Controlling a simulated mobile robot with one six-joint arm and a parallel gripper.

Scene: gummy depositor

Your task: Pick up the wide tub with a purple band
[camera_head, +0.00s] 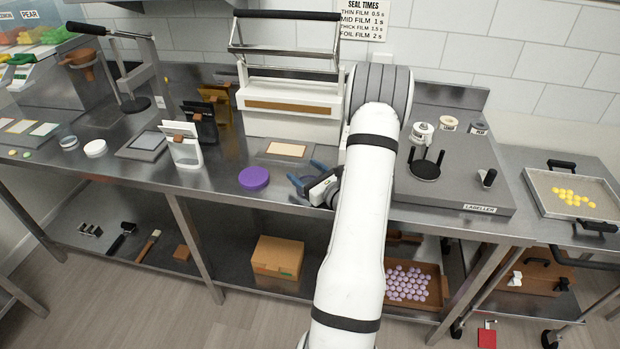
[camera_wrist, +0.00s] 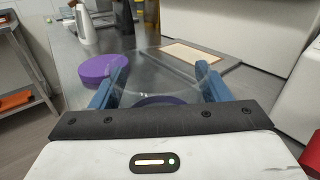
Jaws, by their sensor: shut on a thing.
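In the wrist view a clear, see-through tub (camera_wrist: 160,100) with purple low on its side stands between the two blue fingers of my gripper (camera_wrist: 161,66). The fingers are shut on its sides. A flat round purple piece, like a lid (camera_wrist: 100,68), lies on the steel counter just left of my gripper. In the head view this purple piece (camera_head: 254,178) lies near the counter's front edge, left of my gripper (camera_head: 303,171). The tub is hard to make out in the head view. I cannot tell whether its base touches the counter.
A board with a cream sheet (camera_head: 286,149) lies just behind my gripper, before the white sealing machine (camera_head: 290,118). A white stand (camera_head: 184,146) is to the left. The grey labeller (camera_head: 455,182) is to the right. The counter's front edge is close.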

